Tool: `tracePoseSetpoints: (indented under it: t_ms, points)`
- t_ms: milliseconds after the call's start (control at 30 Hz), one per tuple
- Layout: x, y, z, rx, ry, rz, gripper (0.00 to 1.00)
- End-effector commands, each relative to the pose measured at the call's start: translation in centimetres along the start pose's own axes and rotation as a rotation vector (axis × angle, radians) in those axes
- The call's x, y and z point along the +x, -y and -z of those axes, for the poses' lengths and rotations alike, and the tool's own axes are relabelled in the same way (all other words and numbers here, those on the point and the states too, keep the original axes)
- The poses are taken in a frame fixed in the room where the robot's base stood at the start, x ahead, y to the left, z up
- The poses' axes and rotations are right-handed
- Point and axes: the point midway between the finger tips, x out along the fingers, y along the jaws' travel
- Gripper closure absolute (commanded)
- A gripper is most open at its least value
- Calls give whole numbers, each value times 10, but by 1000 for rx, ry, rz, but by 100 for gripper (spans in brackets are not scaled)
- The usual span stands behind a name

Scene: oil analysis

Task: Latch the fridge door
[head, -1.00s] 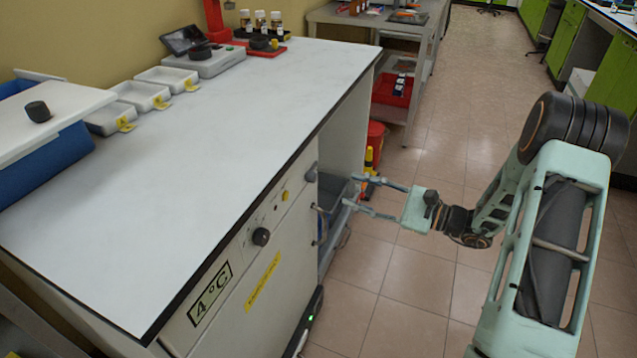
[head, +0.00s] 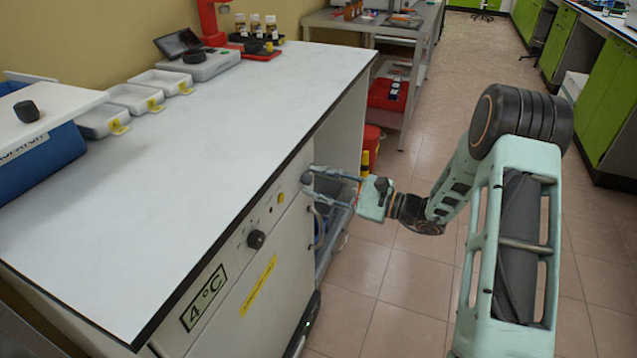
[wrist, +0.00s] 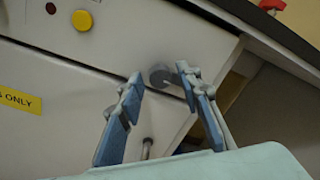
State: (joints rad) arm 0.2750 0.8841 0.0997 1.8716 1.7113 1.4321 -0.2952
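The fridge (head: 238,313) is the white unit with a "4 °C" label under the counter. Its front looks flush with the panel above; I cannot tell whether the door is fully shut. The grey latch knob (head: 308,178) is at the upper right corner of its front, and it also shows in the wrist view (wrist: 160,75). A bar handle (head: 318,228) is below it. My gripper (head: 318,183) is open, pointing at the fridge front. In the wrist view its fingertips (wrist: 158,85) are on either side of the latch, which shows between or just beyond them; contact cannot be told.
A black dial (head: 256,239) and a yellow button (wrist: 82,20) are on the panel. A shelf with a red bin (head: 372,138) stands behind the fridge.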

Motion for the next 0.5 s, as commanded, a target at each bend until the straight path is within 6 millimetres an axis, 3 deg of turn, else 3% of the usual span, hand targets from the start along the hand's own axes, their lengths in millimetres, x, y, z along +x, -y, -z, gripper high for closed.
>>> tracePoseSetpoints:
  t_ms: [33,267,500]
  points:
    - [0,0,0,0,0,0,76]
    - [0,0,0,0,0,0,100]
    - [-1,1,0,15,-1,0,100]
